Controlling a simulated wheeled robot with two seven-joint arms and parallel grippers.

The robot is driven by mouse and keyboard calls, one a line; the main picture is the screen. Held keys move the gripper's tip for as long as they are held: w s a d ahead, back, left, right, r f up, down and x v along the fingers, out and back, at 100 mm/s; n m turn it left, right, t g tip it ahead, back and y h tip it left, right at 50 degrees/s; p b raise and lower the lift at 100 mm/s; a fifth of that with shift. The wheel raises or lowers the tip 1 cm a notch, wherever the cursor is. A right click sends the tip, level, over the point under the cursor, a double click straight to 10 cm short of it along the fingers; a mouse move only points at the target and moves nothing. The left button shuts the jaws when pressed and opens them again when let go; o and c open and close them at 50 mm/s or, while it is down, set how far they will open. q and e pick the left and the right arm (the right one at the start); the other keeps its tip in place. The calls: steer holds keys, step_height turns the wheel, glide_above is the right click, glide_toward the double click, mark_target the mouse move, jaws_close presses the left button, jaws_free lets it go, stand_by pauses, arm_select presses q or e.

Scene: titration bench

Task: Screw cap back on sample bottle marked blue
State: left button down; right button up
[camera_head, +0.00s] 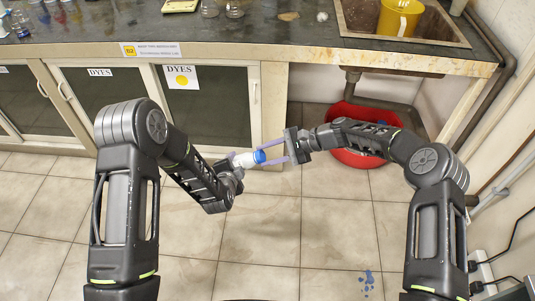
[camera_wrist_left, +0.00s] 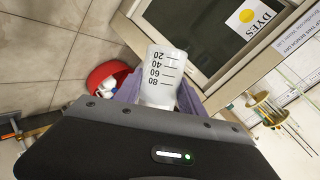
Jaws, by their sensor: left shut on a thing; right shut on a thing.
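A white sample bottle (camera_head: 243,160) with a blue cap (camera_head: 260,157) at its right end is held in the air in front of the bench, lying nearly on its side. My left gripper (camera_head: 236,161) is shut on the bottle. My right gripper (camera_head: 270,154) reaches in from the right, its pale fingers shut at the blue cap. Cap and bottle are in line and look touching; I cannot tell whether the threads are engaged. In the left wrist view the translucent bottle (camera_wrist_left: 160,80) shows graduation marks between my left gripper's purple fingers (camera_wrist_left: 158,95); the cap is not visible there.
The dark bench top (camera_head: 240,32) has a sink (camera_head: 425,30) with a yellow mug (camera_head: 400,18). A red tub (camera_head: 362,158) stands on the floor below. Cabinets (camera_head: 100,90) line the left. Floor around my grippers is clear, apart from a blue stain (camera_head: 367,280).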

jaws_close()
steer(key=m, duration=0.4)
steer(key=shift+m, duration=0.4)
steer(key=m, duration=0.3)
steer(key=shift+m, duration=0.3)
steer(key=m, duration=0.8)
steer(key=shift+s+a+m, duration=0.1)
steer(key=shift+m, duration=0.3)
steer(key=o, duration=0.7)
jaws_free()
